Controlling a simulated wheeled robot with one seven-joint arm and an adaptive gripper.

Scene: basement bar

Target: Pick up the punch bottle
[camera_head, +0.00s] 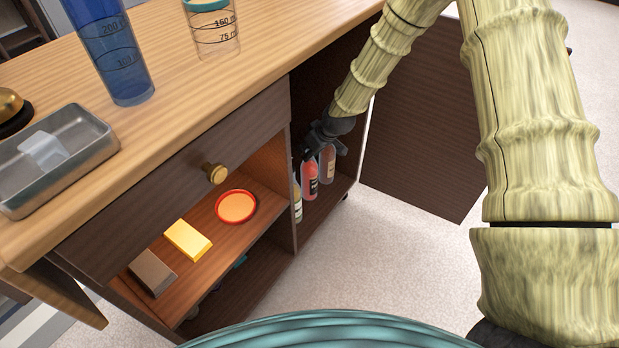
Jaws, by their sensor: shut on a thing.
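The punch bottle, which I take to be the red one with a dark label (311,182), stands upright inside the open right-hand compartment of the wooden cabinet. My gripper (312,153) reaches into this compartment from above and is shut at the top of the red bottle. The fingers are dark and small here, and they hide the bottle's neck. The bottle's base is close to the compartment floor; I cannot tell whether it touches.
A brownish bottle (327,165) stands close at the right, and a pale yellow bottle (297,205) at the left, partly hidden by the divider. An open door (420,130) hangs right. The counter holds a blue cup (112,55) and a metal tray (85,145).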

